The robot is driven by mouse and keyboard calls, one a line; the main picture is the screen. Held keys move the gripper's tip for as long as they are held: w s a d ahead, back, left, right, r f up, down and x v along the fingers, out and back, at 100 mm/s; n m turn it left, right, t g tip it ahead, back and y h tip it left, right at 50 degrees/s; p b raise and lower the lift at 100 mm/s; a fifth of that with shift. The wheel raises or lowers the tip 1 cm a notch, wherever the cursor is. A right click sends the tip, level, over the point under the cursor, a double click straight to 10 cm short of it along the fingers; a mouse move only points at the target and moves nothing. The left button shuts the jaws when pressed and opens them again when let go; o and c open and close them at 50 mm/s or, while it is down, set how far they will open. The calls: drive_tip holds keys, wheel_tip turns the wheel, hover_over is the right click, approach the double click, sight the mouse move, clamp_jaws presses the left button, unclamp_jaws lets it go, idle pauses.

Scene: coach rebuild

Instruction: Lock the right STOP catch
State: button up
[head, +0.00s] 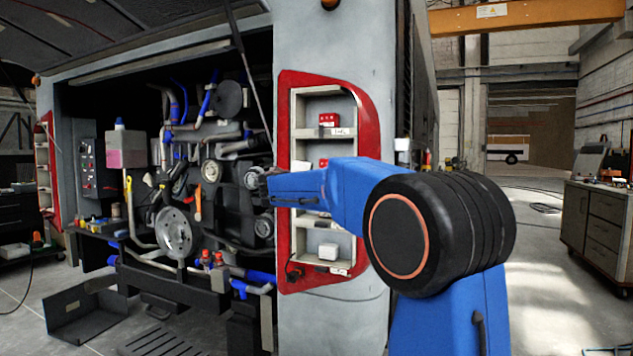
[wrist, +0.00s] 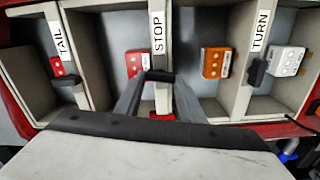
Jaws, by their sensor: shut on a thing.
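The STOP label (wrist: 158,32) is on a pale divider in the wrist view. A dark catch (wrist: 158,76) crosses this divider below the label. My gripper (wrist: 158,84) is shut on the catch, with a finger on each side; the fingers hide part of it, so its exact angle is hard to tell. A red lamp unit (wrist: 136,63) sits in the compartment left of the divider and an orange unit (wrist: 216,63) in the one on the right. In the head view my arm covers the middle of the red-framed lamp housing (head: 286,130).
Dark catches also sit on the TAIL divider (wrist: 60,38) and the TURN divider (wrist: 262,30). Another red unit (wrist: 57,66) and a white unit (wrist: 290,60) are in the outer compartments. The engine bay (head: 190,160) is open left of the housing.

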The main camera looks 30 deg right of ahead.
drive_tip(key=shift+f+n, duration=0.1)
drive_tip(key=shift+n, duration=1)
drive_tip(key=o, duration=1)
drive_tip(key=shift+o, duration=0.2)
drive_tip(key=v, duration=1.7)
drive_tip(key=shift+a, duration=0.2)
drive_tip(key=shift+s, duration=0.15)
